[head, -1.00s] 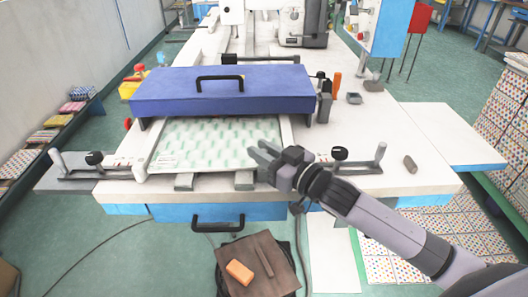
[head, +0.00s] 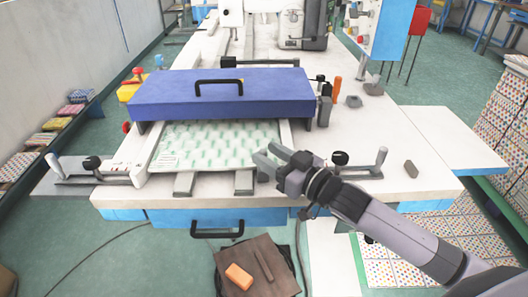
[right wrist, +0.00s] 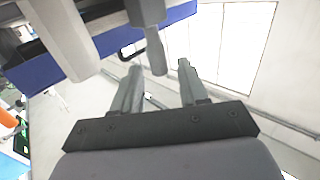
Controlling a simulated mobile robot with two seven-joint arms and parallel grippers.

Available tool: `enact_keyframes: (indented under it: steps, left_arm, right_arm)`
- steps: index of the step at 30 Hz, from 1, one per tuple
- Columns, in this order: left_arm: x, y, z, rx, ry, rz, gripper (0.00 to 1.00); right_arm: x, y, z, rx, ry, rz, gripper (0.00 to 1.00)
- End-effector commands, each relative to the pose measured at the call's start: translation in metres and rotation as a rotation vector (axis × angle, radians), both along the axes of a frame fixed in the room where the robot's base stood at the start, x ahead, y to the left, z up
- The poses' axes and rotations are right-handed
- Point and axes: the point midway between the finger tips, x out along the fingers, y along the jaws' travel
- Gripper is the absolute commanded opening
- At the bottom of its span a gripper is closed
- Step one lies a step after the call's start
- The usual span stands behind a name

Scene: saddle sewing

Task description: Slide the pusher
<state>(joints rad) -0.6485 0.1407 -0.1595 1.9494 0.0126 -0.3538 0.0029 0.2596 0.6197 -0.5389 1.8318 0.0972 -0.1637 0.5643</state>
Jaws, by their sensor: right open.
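In the head view my right gripper (head: 269,156) is above the front right corner of a green-and-white patterned sheet (head: 205,146). Its two fingers are apart, with nothing seen held. The sheet lies in a white frame and runs under a blue cover (head: 222,94) with a black handle (head: 219,84). No part is clearly recognisable as the pusher. In the right wrist view my fingers (right wrist: 160,85) are spread, and a grey rod-shaped part (right wrist: 156,52) appears beyond them. I cannot tell whether they touch it. My left gripper is not in view.
Upright grey levers stand at the left (head: 53,166) and right (head: 380,161) of the white table (head: 350,190). Two grey strips (head: 184,184) show under the sheet's front edge. A black drawer handle (head: 217,230) sticks out in front. An orange block (head: 238,277) lies below on a brown mat.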

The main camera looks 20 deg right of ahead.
Motion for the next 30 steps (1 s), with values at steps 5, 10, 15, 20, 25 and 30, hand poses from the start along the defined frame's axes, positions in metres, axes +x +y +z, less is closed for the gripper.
enact_keyframes:
  steps: [5,10,15,20,25,30]
  left_arm:
    - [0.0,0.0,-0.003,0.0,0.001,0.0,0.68]
    - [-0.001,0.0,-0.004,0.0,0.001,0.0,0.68]
    - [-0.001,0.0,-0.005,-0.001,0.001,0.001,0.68]
    - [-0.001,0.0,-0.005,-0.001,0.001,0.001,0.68]
    - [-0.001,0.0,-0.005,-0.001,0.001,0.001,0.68]
    - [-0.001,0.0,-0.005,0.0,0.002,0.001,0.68]
  right_arm:
    - [-0.023,-0.012,-0.001,-0.001,0.003,0.001,0.43]
    - [-0.036,-0.02,-0.001,-0.001,0.002,-0.001,0.43]
    - [-0.041,-0.023,0.0,0.0,0.0,0.0,0.43]
    - [-0.041,-0.023,0.0,0.0,0.0,0.0,0.43]
    - [-0.041,-0.023,0.0,0.0,0.0,0.0,0.43]
    - [-0.041,-0.023,0.0,0.0,0.0,0.0,0.43]
